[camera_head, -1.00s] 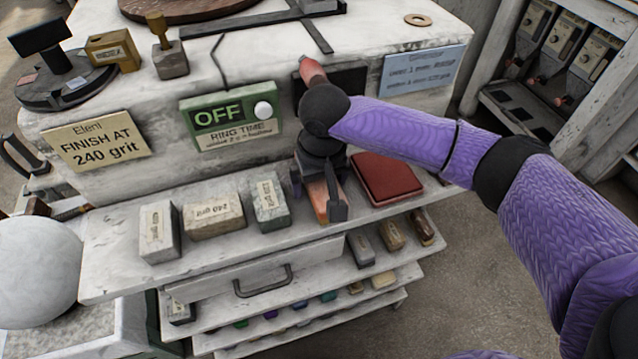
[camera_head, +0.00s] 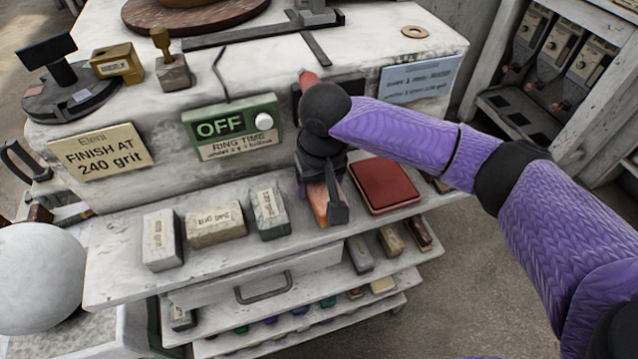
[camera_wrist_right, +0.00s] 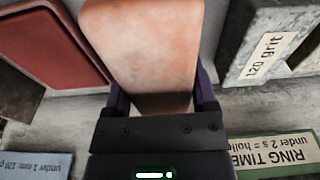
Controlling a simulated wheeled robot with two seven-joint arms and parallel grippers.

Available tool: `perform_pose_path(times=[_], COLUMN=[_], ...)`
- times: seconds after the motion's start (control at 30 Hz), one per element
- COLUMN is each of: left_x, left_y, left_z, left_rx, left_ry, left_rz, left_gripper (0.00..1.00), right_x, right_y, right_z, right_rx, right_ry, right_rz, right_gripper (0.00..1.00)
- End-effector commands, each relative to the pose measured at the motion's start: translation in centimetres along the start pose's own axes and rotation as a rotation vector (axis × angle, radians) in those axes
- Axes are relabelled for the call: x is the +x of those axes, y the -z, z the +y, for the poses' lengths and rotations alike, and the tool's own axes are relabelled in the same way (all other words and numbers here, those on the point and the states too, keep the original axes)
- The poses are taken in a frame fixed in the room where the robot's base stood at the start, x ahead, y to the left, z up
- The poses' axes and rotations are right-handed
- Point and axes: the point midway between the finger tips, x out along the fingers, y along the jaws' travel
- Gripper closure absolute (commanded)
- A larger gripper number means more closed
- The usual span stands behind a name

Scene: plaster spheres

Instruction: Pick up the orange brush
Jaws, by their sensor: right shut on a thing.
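The orange brush (camera_head: 320,207) lies on the upper shelf of the bench, between the 120 grit block and the red pad. It looks like a pale orange block, and in the head view my gripper hides part of it. My right gripper (camera_head: 321,189) comes down on it from above. In the right wrist view, the orange body (camera_wrist_right: 145,45) fills the space between the purple fingers of my right gripper (camera_wrist_right: 162,95), which are shut on its sides. Its underside is hidden. My left gripper is not in view.
The 120 grit block (camera_head: 270,214) stands close on the left and the red pad (camera_head: 384,185) close on the right. Further left are the 240 grit block (camera_head: 215,224) and another grey block (camera_head: 162,240). The green OFF sign (camera_head: 233,127) is on the bench face behind.

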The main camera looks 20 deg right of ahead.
Motion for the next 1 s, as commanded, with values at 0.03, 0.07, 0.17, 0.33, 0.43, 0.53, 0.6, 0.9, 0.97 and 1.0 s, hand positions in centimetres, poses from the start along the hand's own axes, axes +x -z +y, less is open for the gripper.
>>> perform_pose_path(times=[0.03,0.07,0.17,0.33,0.43,0.53,0.6,0.9,0.97,1.0], left_x=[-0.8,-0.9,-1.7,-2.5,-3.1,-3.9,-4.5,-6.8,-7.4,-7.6], left_y=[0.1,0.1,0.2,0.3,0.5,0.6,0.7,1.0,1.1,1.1], left_z=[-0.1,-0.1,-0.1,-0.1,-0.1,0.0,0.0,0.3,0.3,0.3], left_rx=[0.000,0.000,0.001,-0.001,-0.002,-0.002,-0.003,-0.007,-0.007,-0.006], left_ry=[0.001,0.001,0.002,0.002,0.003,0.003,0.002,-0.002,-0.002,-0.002], left_rz=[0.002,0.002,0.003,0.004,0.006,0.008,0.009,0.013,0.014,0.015], left_gripper=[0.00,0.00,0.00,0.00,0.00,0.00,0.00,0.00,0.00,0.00], right_x=[-1.4,-1.9,-3.8,-5.3,-5.6,-6.0,-6.3,-7.6,-7.6,-7.5], right_y=[0.2,0.2,0.5,-0.8,-3.1,-6.2,-8.7,-17.2,-18.0,-18.4], right_z=[-0.1,-0.1,-0.1,0.0,0.0,0.0,0.1,0.1,0.1,0.0], right_rx=[-0.001,-0.001,-0.001,-0.004,-0.005,-0.005,-0.005,0.000,0.001,0.000], right_ry=[0.001,0.001,0.002,0.000,0.000,0.000,-0.001,-0.002,-0.002,-0.002], right_rz=[0.003,0.003,0.002,-0.002,-0.002,-0.003,-0.004,-0.006,-0.004,-0.003], right_gripper=[0.93,0.93,0.93,0.93,0.93,0.93,0.93,0.93,0.93,0.93])
